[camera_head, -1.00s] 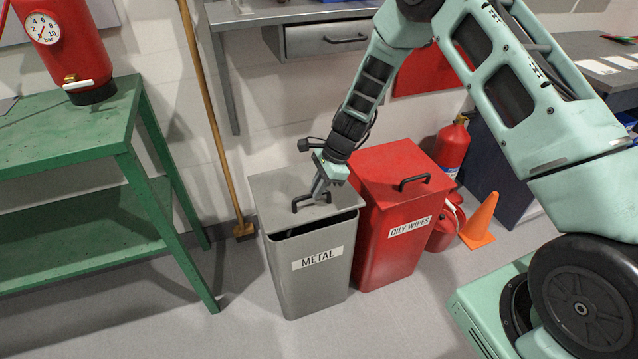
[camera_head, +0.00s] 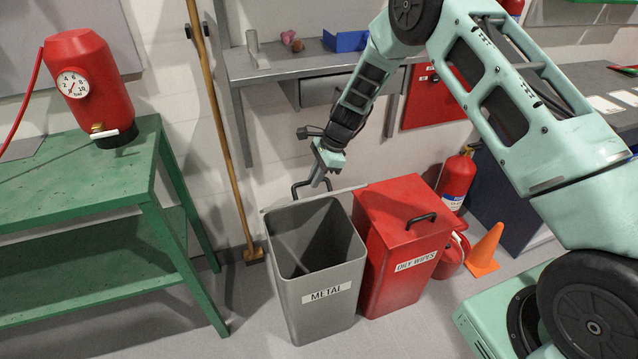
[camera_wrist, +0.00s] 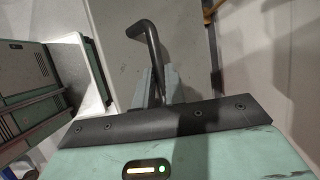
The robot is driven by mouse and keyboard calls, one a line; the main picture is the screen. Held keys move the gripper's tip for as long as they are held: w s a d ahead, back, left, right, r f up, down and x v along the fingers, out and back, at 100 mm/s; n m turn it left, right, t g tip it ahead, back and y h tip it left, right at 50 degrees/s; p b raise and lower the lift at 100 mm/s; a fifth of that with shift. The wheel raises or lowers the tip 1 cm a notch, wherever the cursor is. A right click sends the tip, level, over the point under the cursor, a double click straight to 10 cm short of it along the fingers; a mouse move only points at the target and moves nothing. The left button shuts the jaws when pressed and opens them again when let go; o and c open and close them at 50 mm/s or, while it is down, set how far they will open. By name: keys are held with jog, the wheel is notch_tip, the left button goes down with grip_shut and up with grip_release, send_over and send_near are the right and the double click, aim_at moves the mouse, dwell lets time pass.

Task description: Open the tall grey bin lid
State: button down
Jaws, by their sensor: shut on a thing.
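The tall grey bin (camera_head: 325,297), labelled METAL, stands upright with its mouth uncovered, and its inside looks empty. Its grey lid (camera_head: 343,190) is raised at the back rim and shows nearly edge-on in the head view. The black bent lid handle (camera_head: 297,190) sticks out behind the lid. My gripper (camera_head: 318,181) is above the back of the bin, shut on the handle. In the wrist view the gripper fingers (camera_wrist: 158,88) close around one leg of the handle (camera_wrist: 151,40), with the grey lid face (camera_wrist: 190,50) behind.
A red OILY WIPES bin (camera_head: 395,280) with its lid shut stands close at the right. A green bench (camera_head: 95,190) is at the left, a broom (camera_head: 222,120) leans behind, and a workbench (camera_head: 300,67) is at the back. A fire extinguisher (camera_head: 457,180) and orange cone (camera_head: 485,250) stand farther right.

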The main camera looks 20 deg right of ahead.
jog(key=shift+w+d+r, duration=0.1)
jog(key=shift+w+d, duration=0.05)
jog(key=shift+w, duration=0.65)
jog(key=c, duration=1.5)
grip_release()
jog(key=shift+o, duration=0.2)
jog(key=w+v, duration=0.1)
jog(key=v, duration=1.6)
jog(key=shift+s+r+b, duration=0.2)
jog(key=shift+s+b, duration=0.15)
jog(key=shift+b, duration=0.1)
jog(key=shift+c, duration=0.2)
